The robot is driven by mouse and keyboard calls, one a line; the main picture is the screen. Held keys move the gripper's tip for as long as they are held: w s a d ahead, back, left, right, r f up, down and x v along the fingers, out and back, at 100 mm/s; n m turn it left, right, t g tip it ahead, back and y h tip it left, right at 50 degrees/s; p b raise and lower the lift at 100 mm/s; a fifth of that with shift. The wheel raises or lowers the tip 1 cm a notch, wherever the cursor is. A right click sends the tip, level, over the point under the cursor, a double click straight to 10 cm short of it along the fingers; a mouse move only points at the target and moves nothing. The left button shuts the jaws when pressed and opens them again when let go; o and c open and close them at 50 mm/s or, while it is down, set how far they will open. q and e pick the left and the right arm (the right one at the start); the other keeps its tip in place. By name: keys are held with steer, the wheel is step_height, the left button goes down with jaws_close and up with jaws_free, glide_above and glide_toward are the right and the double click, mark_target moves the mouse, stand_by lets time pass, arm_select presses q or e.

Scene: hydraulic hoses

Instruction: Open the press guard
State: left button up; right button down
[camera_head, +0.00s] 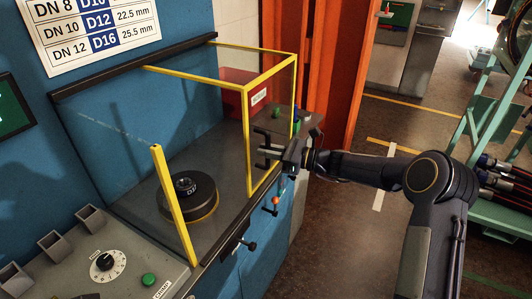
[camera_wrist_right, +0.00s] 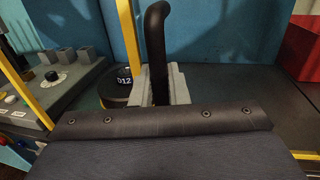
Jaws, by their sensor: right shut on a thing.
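The press guard (camera_head: 249,130) is a clear box with yellow edges over the grey press bed. Its yellow-edged front panel is at the right of the bed, and the front is uncovered between it and the yellow left post (camera_head: 174,205). My right gripper (camera_head: 268,152) is shut on the black guard handle (camera_head: 262,139) near the panel's left edge. In the right wrist view the handle (camera_wrist_right: 156,40) stands upright between the grey fingers (camera_wrist_right: 160,87) and bends over at its top. My left gripper is not in view.
A round black die (camera_head: 187,194) marked D12 sits on the bed behind the uncovered part. A control panel with a dial (camera_head: 106,262) and a green button (camera_head: 149,280) is at front left. An orange post (camera_head: 340,75) stands behind; a hose rack (camera_head: 490,180) is at right.

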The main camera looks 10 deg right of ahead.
steer(key=c, duration=1.5)
jaws_free()
steer(key=b+v, duration=0.2)
steer(key=v, duration=0.6)
steer(key=shift+a+r, duration=0.1)
